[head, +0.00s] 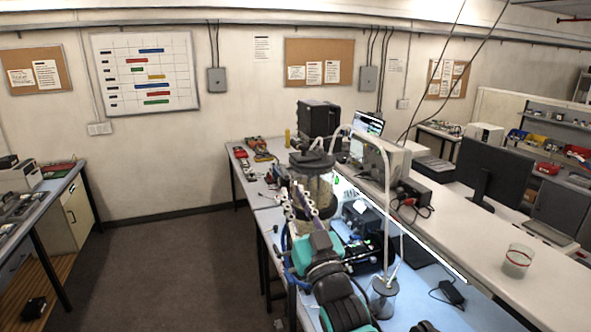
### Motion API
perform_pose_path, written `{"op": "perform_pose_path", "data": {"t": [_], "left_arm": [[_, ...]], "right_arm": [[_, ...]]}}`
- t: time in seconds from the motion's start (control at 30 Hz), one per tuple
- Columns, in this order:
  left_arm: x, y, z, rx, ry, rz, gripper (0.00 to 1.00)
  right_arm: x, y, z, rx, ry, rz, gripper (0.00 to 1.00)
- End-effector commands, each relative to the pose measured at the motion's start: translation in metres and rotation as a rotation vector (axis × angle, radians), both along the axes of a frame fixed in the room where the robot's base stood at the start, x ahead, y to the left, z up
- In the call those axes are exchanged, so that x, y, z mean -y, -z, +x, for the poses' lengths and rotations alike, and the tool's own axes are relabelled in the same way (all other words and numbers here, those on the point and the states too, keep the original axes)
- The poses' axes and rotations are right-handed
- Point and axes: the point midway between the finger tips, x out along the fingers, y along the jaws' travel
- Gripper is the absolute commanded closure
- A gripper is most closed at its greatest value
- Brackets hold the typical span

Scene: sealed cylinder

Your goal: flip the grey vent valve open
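The sealed cylinder (322,188) is a clear, yellowish vessel with a dark lid (312,160), standing on the bench in the middle of the head view. Tubes and small fittings rise from the lid. The grey vent valve is too small to pick out among them. My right gripper (291,190) reaches up from the bottom, its two fingers spread apart and empty. It overlaps the cylinder's lower left side in the picture; I cannot tell whether it touches. My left gripper is not in view.
A white tube arches from the lid down to a small glass jar (384,298) at the right. A black box (318,118) stands behind the cylinder. A raised shelf (450,232) with a monitor (495,172) and a beaker (517,261) runs along the right.

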Motion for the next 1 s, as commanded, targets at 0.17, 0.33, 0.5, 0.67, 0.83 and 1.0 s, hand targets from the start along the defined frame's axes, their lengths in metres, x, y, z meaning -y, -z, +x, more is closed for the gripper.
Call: {"op": "perform_pose_path", "data": {"t": [0.17, 0.33, 0.5, 0.67, 0.83, 1.0], "left_arm": [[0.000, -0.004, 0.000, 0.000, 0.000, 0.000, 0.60], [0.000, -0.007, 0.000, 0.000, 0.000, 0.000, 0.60], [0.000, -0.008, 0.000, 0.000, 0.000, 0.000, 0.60], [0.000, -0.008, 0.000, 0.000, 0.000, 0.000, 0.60], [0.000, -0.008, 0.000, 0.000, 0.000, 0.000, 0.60], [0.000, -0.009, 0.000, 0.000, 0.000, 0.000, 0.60]], "right_arm": [[-0.009, -0.012, 0.028, -0.001, 0.000, 0.001, 0.81], [-0.015, -0.021, 0.047, -0.002, 0.001, 0.000, 0.81], [-0.017, -0.023, 0.055, -0.002, 0.001, 0.000, 0.81], [-0.017, -0.023, 0.055, -0.002, 0.001, 0.000, 0.81], [-0.017, -0.023, 0.055, -0.003, 0.002, 0.000, 1.00], [-0.017, -0.024, 0.055, -0.005, 0.002, -0.001, 1.00]]}}
